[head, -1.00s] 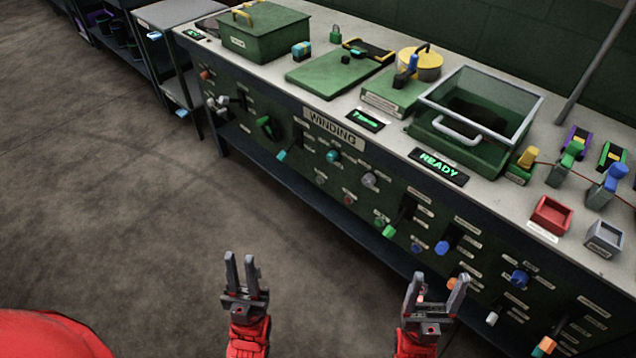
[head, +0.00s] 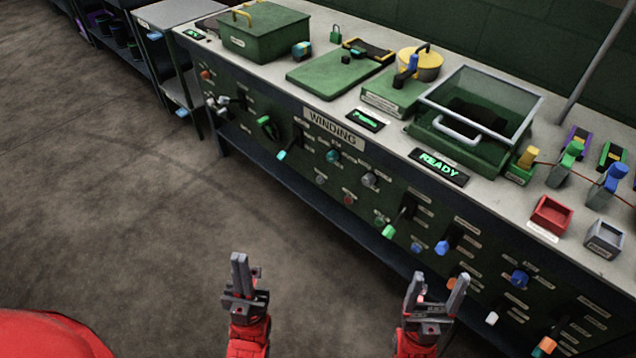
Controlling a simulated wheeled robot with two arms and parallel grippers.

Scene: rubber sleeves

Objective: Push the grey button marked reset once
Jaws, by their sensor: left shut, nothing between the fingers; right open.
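The dark green front panel (head: 300,165) of the winding bench carries many small buttons, knobs and levers. A small grey round button (head: 320,180) sits below the WINDING sign. A larger light grey knob or button (head: 369,180) sits to its right. The small labels are too blurred to read, so I cannot tell which one is marked reset. My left gripper (head: 240,262) is shut and empty, in front of the bench and apart from the panel. My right gripper (head: 438,284) is open and empty, lower right, in front of the panel's right part.
The bench top holds a READY display (head: 438,166) and a clear-lidded green box (head: 460,150). The floor at left is clear.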

